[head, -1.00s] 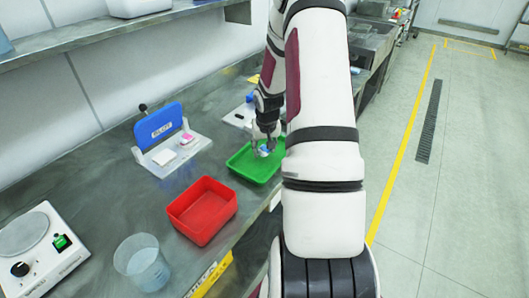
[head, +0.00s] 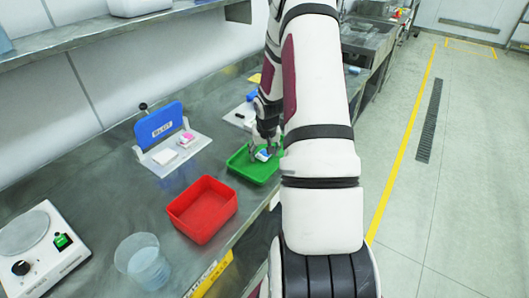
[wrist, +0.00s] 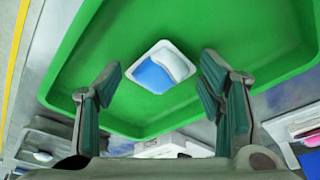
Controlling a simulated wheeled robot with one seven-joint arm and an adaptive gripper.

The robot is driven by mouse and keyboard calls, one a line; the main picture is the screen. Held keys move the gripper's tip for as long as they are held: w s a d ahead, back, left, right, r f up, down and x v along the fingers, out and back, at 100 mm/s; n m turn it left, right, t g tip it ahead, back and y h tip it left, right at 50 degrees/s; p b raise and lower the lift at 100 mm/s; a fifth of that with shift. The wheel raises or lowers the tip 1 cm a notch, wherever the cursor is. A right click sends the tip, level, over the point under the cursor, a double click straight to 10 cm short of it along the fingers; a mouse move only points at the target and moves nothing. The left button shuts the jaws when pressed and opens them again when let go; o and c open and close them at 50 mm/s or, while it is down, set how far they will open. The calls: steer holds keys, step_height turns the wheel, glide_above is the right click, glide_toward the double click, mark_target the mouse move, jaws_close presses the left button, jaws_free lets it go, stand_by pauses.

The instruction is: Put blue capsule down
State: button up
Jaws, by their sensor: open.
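The blue capsule (wrist: 160,68) is a small blue-and-white piece with a white rim. In the wrist view it lies on the floor of the green tray (wrist: 205,30), between and beyond my fingertips. In the head view the capsule (head: 263,155) shows small in the green tray (head: 245,168), partly covered by the fingers. My gripper (wrist: 162,85) is open, its two fingers apart on either side of the capsule with clear gaps. My gripper (head: 264,146) is low over the tray in the head view. My arm hides the tray's right end.
A red bin (head: 203,210) stands in front of the green tray. A blue-backed stand (head: 160,125) holding small pieces is to the left. A clear beaker (head: 142,261) and a scale-like device (head: 40,248) stand at the near left. Bare bench lies between them.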

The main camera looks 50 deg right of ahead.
steer(key=v, duration=1.2)
steer(key=a+r+n+t, duration=0.1)
steer(key=a+r+n, duration=0.3)
steer(key=a+r, duration=1.35)
steer(key=s+a+r+n+t+y, duration=0.1)
steer(key=s+a+r+n, duration=0.1)
steer(key=s+a, duration=0.5)
steer(key=s+a+r+n+t+y, duration=0.1)
steer(key=s+a+r+n, duration=0.1)
steer(key=s+a+r, duration=0.2)
steer(key=s+a, duration=0.3)
steer(key=a, duration=0.3)
steer(key=shift+s+a+r, duration=0.15)
steer(key=shift+s+a, duration=0.2)
steer(key=shift+s, duration=0.05)
